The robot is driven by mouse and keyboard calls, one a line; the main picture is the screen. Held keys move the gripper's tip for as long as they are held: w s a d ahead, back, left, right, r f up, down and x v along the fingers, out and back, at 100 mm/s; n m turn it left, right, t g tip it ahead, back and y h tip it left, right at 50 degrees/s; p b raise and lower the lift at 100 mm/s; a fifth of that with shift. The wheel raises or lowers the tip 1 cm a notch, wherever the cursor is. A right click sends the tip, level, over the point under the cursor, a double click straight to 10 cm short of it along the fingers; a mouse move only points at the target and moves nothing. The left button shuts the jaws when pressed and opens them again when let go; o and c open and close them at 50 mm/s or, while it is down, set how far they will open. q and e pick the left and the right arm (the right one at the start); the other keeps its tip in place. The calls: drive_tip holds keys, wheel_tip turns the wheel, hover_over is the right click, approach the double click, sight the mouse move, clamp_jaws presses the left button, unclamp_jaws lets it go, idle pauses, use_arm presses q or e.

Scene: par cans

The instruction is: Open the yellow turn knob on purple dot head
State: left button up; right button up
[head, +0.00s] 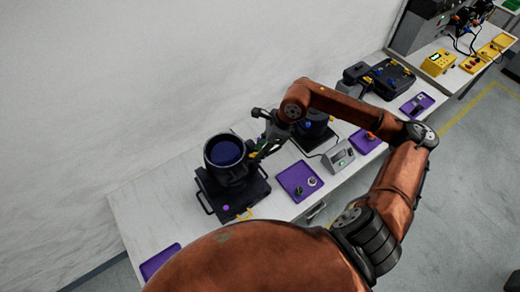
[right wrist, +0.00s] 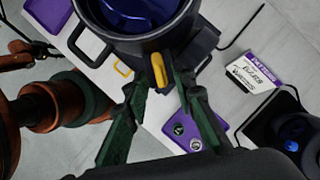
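The purple dot head is a black par can (head: 226,152) with a dark blue lens, on a black base with a purple dot (head: 226,208). It also shows at the top of the right wrist view (right wrist: 135,40). Its yellow turn knob (right wrist: 158,71) sticks out from the side of the can. My right gripper (head: 258,151) is beside the can, on the knob side. In the right wrist view its dark green fingers (right wrist: 158,82) are apart, with the knob near the gap between their tips. Contact with the knob cannot be told. My left gripper is not in view.
A purple tray (head: 297,181) with small round parts lies to the right on the white table (head: 150,200). A grey device (head: 339,156) and another black par can (head: 315,127) stand beyond it. Another purple tray (head: 160,260) lies near the front left.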

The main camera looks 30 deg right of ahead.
drive_tip(key=shift+c, duration=0.4)
clamp_jaws()
